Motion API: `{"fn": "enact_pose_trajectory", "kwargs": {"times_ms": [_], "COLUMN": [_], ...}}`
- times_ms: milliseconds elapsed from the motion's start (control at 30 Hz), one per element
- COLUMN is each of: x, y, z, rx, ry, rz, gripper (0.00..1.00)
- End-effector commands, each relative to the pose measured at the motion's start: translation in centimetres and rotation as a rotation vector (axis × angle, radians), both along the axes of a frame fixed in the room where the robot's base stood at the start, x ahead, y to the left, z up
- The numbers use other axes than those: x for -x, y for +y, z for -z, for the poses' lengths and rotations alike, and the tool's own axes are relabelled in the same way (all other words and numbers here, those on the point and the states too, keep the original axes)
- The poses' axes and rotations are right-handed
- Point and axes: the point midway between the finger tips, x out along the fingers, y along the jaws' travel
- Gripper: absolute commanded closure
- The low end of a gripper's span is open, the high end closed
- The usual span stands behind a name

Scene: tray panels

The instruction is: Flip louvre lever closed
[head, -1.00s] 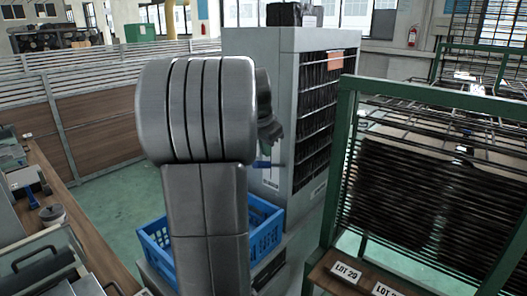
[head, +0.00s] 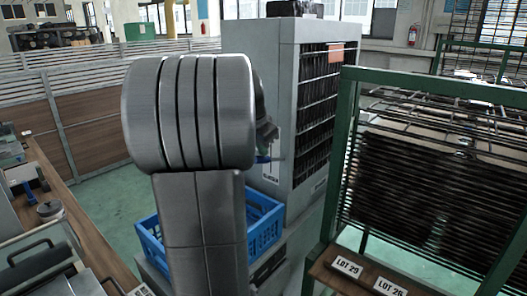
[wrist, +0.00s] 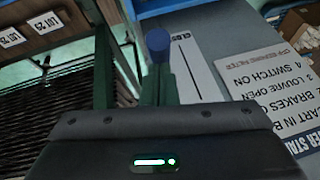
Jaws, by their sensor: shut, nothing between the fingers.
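The blue-tipped louvre lever (head: 263,159) sticks out from the side of the tall grey cabinet (head: 262,60), low on its face and partly hidden by my arm. In the wrist view its round blue knob (wrist: 158,40) shows just past the tips of my gripper (wrist: 159,74). My gripper's green fingers are together with nothing between them. I cannot tell whether they touch the lever. A white label plate (wrist: 190,72) lies beside the knob, its lettering only partly legible. In the head view my gripper (head: 268,140) is mostly hidden behind my arm.
A blue crate (head: 268,222) stands below the lever. A green-framed tray rack (head: 340,165) with lot tags stands close on the right. A workbench (head: 85,235) runs along the left. A printed instruction board (wrist: 275,85) shows in the wrist view. Green floor is open at left.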

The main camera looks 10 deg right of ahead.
Motion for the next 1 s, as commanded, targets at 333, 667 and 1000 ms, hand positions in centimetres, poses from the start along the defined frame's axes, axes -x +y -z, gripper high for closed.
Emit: {"fn": "enact_pose_trajectory", "kwargs": {"times_ms": [333, 667, 1000], "x": [0.8, 1.3, 1.6], "y": [1.0, 1.7, 2.1], "z": [3.0, 5.0, 7.2], "rx": [0.116, 0.227, 0.338], "ry": [-0.091, -0.178, -0.266], "rz": [-0.002, -0.002, 0.0], "gripper": [1.0, 1.0, 1.0]}}
